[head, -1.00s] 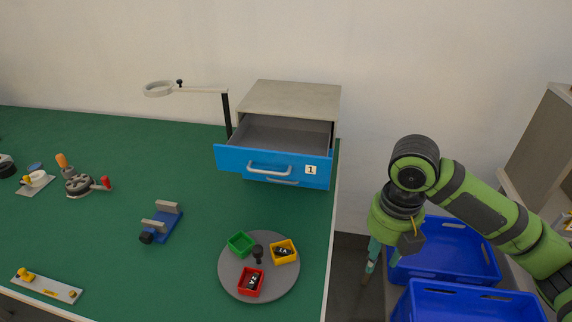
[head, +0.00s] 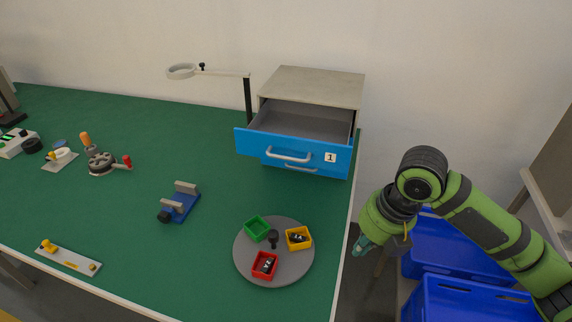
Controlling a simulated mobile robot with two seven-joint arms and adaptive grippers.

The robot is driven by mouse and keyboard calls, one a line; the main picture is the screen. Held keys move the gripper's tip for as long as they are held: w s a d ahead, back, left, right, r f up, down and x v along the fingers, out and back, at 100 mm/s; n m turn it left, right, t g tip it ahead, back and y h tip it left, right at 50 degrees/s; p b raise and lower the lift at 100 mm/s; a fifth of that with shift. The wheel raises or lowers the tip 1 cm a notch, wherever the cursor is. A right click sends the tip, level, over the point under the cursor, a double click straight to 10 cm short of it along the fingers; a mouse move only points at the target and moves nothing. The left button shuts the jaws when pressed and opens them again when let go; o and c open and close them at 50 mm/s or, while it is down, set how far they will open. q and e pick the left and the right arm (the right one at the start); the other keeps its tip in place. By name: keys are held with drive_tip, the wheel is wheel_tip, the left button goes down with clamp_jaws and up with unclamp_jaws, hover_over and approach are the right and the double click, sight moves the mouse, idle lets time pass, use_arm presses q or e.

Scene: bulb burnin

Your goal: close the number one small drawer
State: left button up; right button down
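The number one small drawer (head: 255,148) has a blue front with a white "1" label and a grey bar handle. It stands pulled open from the grey cabinet (head: 315,84) at the back right of the green table, and its inside looks empty. A second handle shows just below it. My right gripper (head: 362,246) is right of the table's edge, in front of and to the right of the drawer, apart from it. Its teal fingers point down and left, and their gap is not clear. My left gripper is not in view.
A round grey turntable (head: 246,268) with green, yellow and red bins stands in front of the drawer. A ring lamp (head: 248,102) stands left of the cabinet. A blue vise (head: 178,206) lies further left. Blue crates (head: 455,300) stand right of the table, below my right arm.

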drive_tip(key=w+a+f+m+t+y+b, duration=0.1)
drive_tip(key=w+a+t+y, duration=0.2)
drive_tip(key=a, duration=0.5)
drive_tip(key=w+a+f+t+y+b, duration=0.1)
drive_tip(key=a+t+y, duration=0.1)
drive_tip(key=a+y, duration=0.4)
wheel_tip(320, 180, up, 3)
drive_tip(key=w+d+m+t+h, duration=0.1)
drive_tip(key=d+m+t+h, duration=0.15)
drive_tip(key=m+t, duration=0.6)
drive_tip(key=w+a+r+n+t+p, duration=0.1)
drive_tip(key=w+a+r+n+t, duration=0.1)
drive_tip(key=w, duration=1)
drive_tip(key=shift+w+a+n, duration=0.35)
drive_tip(key=shift+w+a, duration=0.05)
drive_tip(key=shift+a, duration=0.15)
drive_tip(key=shift+r+t+y, duration=0.1)
drive_tip(key=shift+t+y, duration=0.15)
